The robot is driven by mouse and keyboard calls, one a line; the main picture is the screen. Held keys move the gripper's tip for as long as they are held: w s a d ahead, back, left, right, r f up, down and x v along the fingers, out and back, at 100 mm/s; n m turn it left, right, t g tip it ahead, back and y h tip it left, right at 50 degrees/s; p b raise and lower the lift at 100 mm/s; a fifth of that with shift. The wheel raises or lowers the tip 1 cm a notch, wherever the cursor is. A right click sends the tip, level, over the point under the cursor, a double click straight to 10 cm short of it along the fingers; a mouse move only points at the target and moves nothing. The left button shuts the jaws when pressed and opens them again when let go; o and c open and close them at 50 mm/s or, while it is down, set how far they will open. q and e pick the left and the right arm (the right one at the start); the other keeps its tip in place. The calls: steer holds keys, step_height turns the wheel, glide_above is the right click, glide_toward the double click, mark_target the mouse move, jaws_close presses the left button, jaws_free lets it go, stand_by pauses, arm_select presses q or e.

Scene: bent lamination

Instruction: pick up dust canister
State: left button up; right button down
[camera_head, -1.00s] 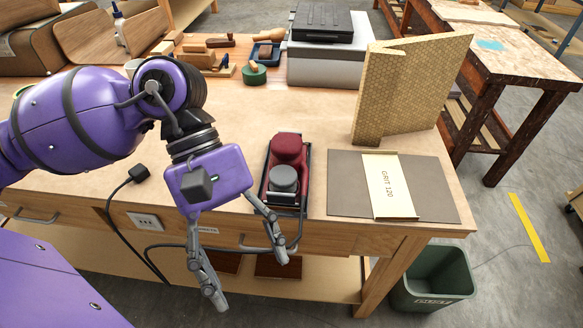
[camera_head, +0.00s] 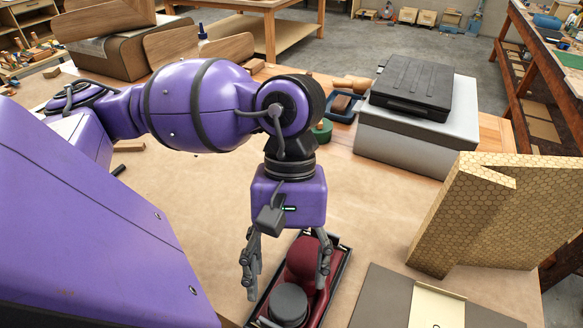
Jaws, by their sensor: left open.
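A dark grey round canister (camera_head: 288,303), likely the dust canister, sits at the near end of a red sander-like tool (camera_head: 304,262). Both are in a black open tray (camera_head: 340,275) on the workbench, cut by the bottom edge of the head view. My left gripper (camera_head: 287,284) points down with its fingers apart, one on each side of the canister in the picture. The fingers hold nothing, and I cannot tell how far above the canister they are. The gripper's right finger hides part of the red tool. My right gripper is not in view.
A honeycomb-patterned panel (camera_head: 465,215) stands at the right, behind a dark sheet with a cream strip (camera_head: 437,307). A grey box (camera_head: 410,140) with a black case (camera_head: 412,85) on top stands behind. A blue tray (camera_head: 343,108) is beside it. The bench left of the gripper is mostly clear.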

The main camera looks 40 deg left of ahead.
mark_target(290, 298)
arm_select(q)
steer(key=x, duration=0.5)
steer(key=shift+w+d+f+p, duration=0.1)
steer(key=shift+w+d+p, duration=0.1)
steer(key=shift+p, duration=0.15)
steer(key=c, duration=1.4)
